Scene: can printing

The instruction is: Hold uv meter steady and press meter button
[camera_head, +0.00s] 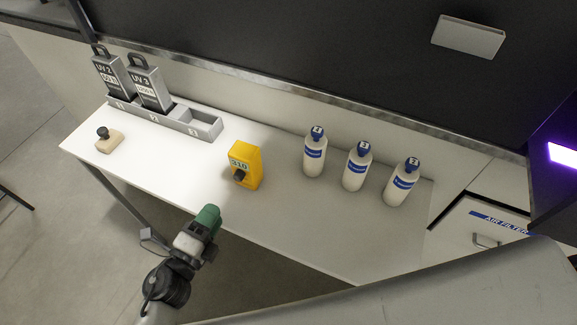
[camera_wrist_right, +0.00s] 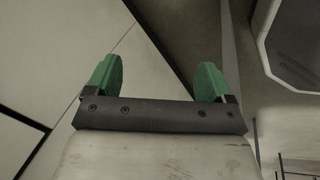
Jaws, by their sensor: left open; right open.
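The yellow UV meter (camera_head: 245,165) stands upright on the white table, with a greenish display reading 310 and a dark round button (camera_head: 239,176) on its front. My left gripper (camera_head: 209,214) has green fingertips and is at the table's front edge, below and left of the meter and apart from it. Its finger gap is hard to see from the head. My right gripper (camera_wrist_right: 158,78) shows in the right wrist view with its two green fingers wide apart and nothing between them. The meter is not in the right wrist view.
A grey rack (camera_head: 190,125) holds two UV lamp units (camera_head: 150,85) at the back left; its third slot is empty. A beige block with a dark knob (camera_head: 109,142) lies at left. Three white bottles (camera_head: 357,167) stand right of the meter. The table between is clear.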

